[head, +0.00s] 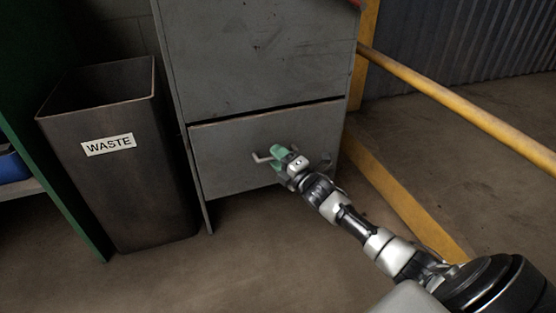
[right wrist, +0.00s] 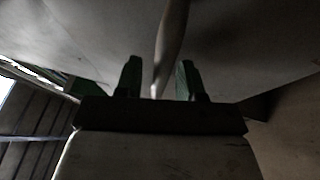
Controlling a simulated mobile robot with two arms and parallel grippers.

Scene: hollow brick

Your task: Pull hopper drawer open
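The hopper drawer (head: 235,160) is the grey lower front of the metal cabinet, and it looks shut or nearly so. Its pale bar handle (head: 261,158) sticks out from the front, partly hidden behind my right gripper (head: 279,153). The gripper's green fingertips are at the handle. In the right wrist view the handle (right wrist: 170,45) runs between the two fingers of the right gripper (right wrist: 159,80), with a gap on each side. That gripper is open around the handle. My left gripper is not in view.
A dark waste bin (head: 122,185) stands close to the left of the cabinet (head: 255,60). A yellow rail (head: 450,110) and a yellow floor kerb (head: 405,205) run along the right. The floor in front of the drawer is clear.

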